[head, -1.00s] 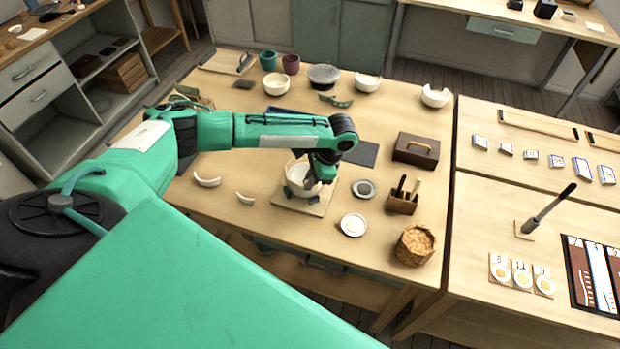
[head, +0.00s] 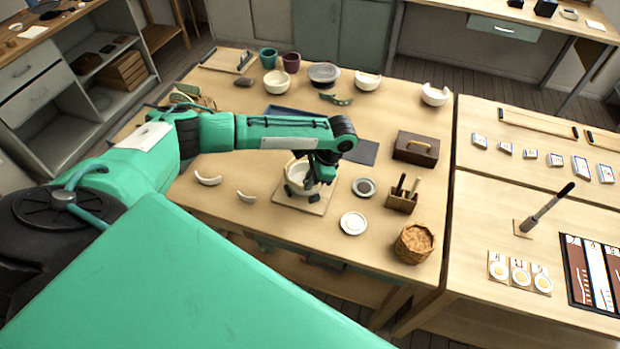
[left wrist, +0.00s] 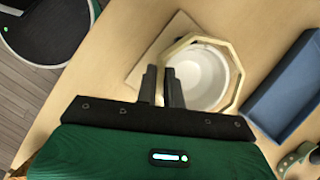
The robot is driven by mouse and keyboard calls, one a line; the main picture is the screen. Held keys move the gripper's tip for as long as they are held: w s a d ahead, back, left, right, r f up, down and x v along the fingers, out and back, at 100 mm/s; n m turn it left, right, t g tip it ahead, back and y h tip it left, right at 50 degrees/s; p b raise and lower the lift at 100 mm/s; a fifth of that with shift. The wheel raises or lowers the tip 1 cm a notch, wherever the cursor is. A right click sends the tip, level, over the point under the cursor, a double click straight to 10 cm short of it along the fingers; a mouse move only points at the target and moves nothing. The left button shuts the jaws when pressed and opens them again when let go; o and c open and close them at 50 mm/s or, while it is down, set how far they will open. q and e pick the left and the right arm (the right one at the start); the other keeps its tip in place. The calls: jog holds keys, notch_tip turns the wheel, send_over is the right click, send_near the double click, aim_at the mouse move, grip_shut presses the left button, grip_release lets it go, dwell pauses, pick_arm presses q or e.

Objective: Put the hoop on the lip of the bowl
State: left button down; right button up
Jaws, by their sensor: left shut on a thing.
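The cream bowl (head: 297,172) stands upright on a square wooden board (head: 313,208) near the table's middle, with dark supports around it. My left gripper (head: 323,180) is low at the bowl's right side in the head view. In the left wrist view, my left gripper (left wrist: 163,88) is shut on the hoop (left wrist: 238,82), a pale, many-sided ring. The hoop frames the bowl's white inside (left wrist: 205,75). I cannot tell whether the hoop touches the lip. The hoop is hard to make out in the head view. My right gripper is not in view.
Two pale shards (head: 208,179) lie left of the board. A white dish (head: 353,223), a grey-centred dish (head: 364,187), a tool holder (head: 402,201) and a woven basket (head: 413,243) stand to the right. A blue tray (left wrist: 288,85) lies near the hoop.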

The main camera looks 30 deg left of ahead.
pick_arm(q)
jog(key=shift+p, duration=0.5)
dwell(0.3)
jog(key=shift+f, duration=0.45)
dwell(0.7)
jog(key=shift+f+p, duration=0.2)
jog(key=shift+p, duration=0.25)
dwell(0.6)
jog(key=c, duration=1)
grip_release()
jog(key=shift+o, duration=0.2)
jog(key=shift+r+p, duration=3)
jog(key=shift+p, duration=0.45)
